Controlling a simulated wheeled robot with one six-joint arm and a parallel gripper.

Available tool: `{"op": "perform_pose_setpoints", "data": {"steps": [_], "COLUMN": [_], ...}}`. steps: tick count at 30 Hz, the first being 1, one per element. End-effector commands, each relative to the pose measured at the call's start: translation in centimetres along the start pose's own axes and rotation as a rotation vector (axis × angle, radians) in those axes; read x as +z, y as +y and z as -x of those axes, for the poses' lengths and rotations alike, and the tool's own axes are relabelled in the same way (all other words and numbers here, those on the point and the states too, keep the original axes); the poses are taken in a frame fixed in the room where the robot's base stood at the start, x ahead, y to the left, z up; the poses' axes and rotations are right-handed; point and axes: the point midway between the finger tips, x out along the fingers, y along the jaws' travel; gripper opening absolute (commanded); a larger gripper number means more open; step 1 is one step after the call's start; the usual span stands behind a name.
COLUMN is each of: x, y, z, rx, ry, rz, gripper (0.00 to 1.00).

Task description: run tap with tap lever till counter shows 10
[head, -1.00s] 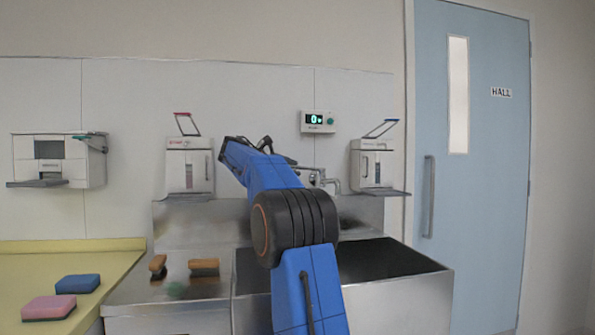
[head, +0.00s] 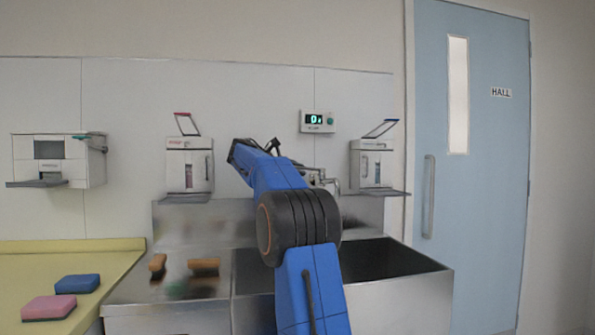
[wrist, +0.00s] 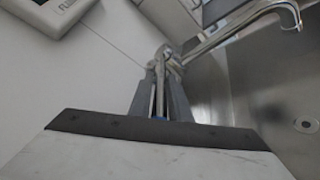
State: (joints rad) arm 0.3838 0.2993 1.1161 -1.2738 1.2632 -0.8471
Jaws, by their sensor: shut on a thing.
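The tap (head: 335,183) is chrome and sits on the back wall above the sink, partly hidden behind my blue arm in the head view. Its spout (wrist: 245,22) reaches to the upper right in the wrist view. My gripper (wrist: 163,88) is shut on the tap lever (wrist: 160,75), a thin chrome bar between the two grey fingers. In the head view my arm hides the fingers. The counter (head: 316,121) on the wall above shows a green 0. Whether water runs from the spout cannot be told.
The steel sink basin (head: 425,265) is below the tap, with a drain (wrist: 306,124) in view. Wall dispensers hang left (head: 190,170) and right (head: 378,168) of the arm. Brushes (head: 204,265) lie on the drainboard, and sponges (head: 78,283) on the yellow counter top.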

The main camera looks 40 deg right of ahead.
Motion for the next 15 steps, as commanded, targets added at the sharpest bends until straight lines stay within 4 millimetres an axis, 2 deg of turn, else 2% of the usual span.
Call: {"op": "perform_pose_setpoints", "data": {"steps": [15], "x": [2.3], "y": [-1.5], "z": [0.2], "rx": [0.128], "ry": [0.186], "rz": [0.054], "gripper": [0.00]}}
